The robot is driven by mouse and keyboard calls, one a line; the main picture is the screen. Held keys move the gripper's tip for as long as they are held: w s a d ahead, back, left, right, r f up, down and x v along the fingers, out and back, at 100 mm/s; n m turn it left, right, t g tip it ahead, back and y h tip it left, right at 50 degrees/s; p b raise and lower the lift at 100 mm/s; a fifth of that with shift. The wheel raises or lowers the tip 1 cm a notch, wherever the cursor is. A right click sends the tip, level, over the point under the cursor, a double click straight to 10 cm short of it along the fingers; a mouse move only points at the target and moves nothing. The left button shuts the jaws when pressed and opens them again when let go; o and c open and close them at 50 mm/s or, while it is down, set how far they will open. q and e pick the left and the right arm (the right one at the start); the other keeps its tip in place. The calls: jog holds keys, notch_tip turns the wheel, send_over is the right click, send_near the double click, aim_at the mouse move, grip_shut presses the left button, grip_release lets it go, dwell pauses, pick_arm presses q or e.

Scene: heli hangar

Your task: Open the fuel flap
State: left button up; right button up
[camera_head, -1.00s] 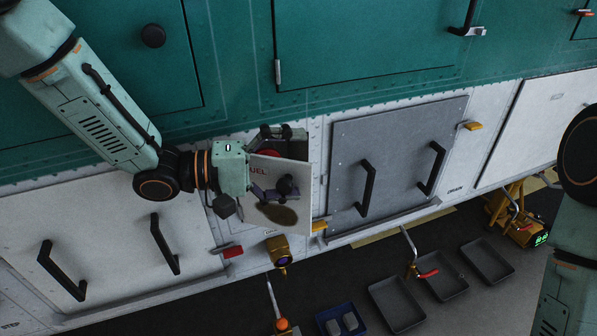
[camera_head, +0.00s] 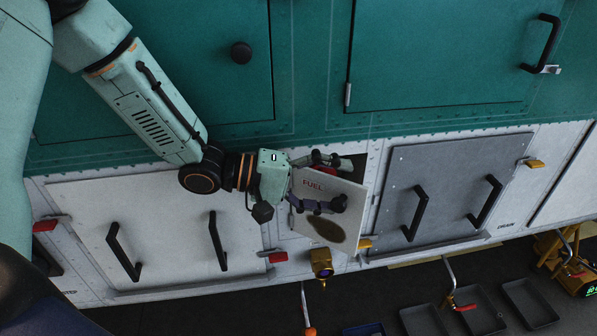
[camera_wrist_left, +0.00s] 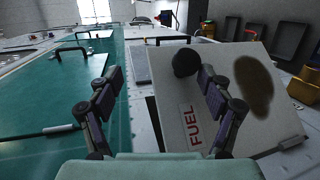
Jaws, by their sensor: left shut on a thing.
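The fuel flap (camera_head: 345,220) is a pale panel with a red FUEL label, a dark knob and a brown stain. It stands swung out from the white lower wall, and a dark opening shows behind its upper right corner. My left gripper (camera_head: 332,180) is shut on the flap, one finger over its face and the other by its upper edge. A red part shows near that edge, partly hidden. In the left wrist view, the flap (camera_wrist_left: 265,125) fills the right side, with a finger across its face near the knob (camera_wrist_left: 185,62). My right gripper is out of view.
A grey hatch (camera_head: 445,185) with two black handles is right of the flap, and a white panel (camera_head: 170,240) with black handles is left. A yellow fixture (camera_head: 321,264) sits just below. Grey trays (camera_head: 423,320) lie on the floor.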

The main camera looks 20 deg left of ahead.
aim_at(309, 179)
pick_arm(q)
jog(key=shift+w+a+r, duration=0.2)
jog(key=shift+r, duration=0.3)
jog(key=shift+w+a+r, duration=0.15)
jog(key=shift+r, duration=0.3)
jog(key=shift+s+a+p, duration=0.15)
jog(key=shift+a+p, duration=0.15)
jog(key=shift+p, duration=0.15)
jog(key=shift+c, duration=0.5)
jog(key=shift+s+a+p, duration=0.75)
jog(key=shift+s+a, duration=0.1)
jog(key=shift+a+f+p, duration=0.1)
jog(key=shift+p, duration=0.4)
jog(key=shift+w+a+f, duration=0.1)
jog(key=shift+w, duration=0.05)
jog(key=shift+a+f+p, duration=0.1)
jog(key=shift+a+p, duration=0.15)
jog(key=shift+p, duration=0.3)
jog(key=shift+a, duration=0.25)
jog(key=shift+s+a, duration=0.85)
jog(key=shift+a, duration=0.25)
jog(key=shift+a, duration=0.1)
jog(key=shift+s, duration=0.1)
